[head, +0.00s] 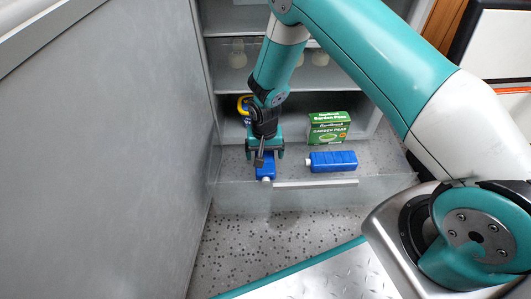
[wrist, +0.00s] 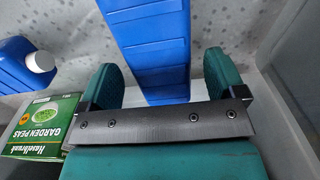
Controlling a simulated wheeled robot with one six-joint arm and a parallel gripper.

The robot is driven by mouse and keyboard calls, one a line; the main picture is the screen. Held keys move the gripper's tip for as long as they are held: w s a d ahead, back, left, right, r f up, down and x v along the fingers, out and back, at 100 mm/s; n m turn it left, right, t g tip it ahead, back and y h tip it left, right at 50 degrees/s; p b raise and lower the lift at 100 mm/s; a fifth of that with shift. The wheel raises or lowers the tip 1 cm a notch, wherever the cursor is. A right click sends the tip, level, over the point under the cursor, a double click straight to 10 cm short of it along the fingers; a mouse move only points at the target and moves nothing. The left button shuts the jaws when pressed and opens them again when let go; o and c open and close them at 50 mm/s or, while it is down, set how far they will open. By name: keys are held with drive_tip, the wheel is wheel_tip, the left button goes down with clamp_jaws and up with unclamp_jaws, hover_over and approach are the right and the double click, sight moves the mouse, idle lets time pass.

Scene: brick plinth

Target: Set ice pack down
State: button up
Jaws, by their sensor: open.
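A blue ice pack with a white cap (head: 266,170) is in the pull-out drawer, directly below my gripper (head: 265,152) in the head view. In the wrist view this ice pack (wrist: 148,45) runs between the two green fingers of my gripper (wrist: 163,80). The fingers are apart, with a visible gap on each side of the pack. The pack appears to lie on the drawer's speckled floor.
A green garden peas box (head: 329,128) stands behind the second pack. The drawer has a clear front panel (head: 315,193). Shelves with pale round items (head: 237,57) are above and behind. A grey door panel (head: 110,140) stands at the left. Drawer floor between the packs is bare.

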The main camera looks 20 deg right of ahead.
wheel_tip(320, 180, up, 11)
drive_tip(key=p, duration=0.6)
wheel_tip(320, 180, up, 10)
drive_tip(key=r+n+y, duration=0.1)
drive_tip(key=n, duration=0.1)
hover_over(264, 154)
drive_tip(key=s+a, duration=0.2)
drive_tip(key=s+a+r+n+y, duration=0.15)
drive_tip(key=s+r, duration=0.35)
drive_tip(key=r, duration=0.5)
drive_tip(key=s+r+n+y, duration=0.1)
drive_tip(key=s+r+n, duration=0.2)
drive_tip(key=s+r, duration=0.3)
drive_tip(key=s+r+n, duration=0.4)
drive_tip(key=s+r, duration=0.3)
drive_tip(key=s, duration=0.5)
drive_tip(key=shift+s+y, duration=0.3)
drive_tip(key=shift+y, duration=0.05)
drive_tip(key=shift+w+a, duration=0.1)
drive_tip(key=shift+a, duration=0.05)
drive_tip(key=shift+c, duration=0.2)
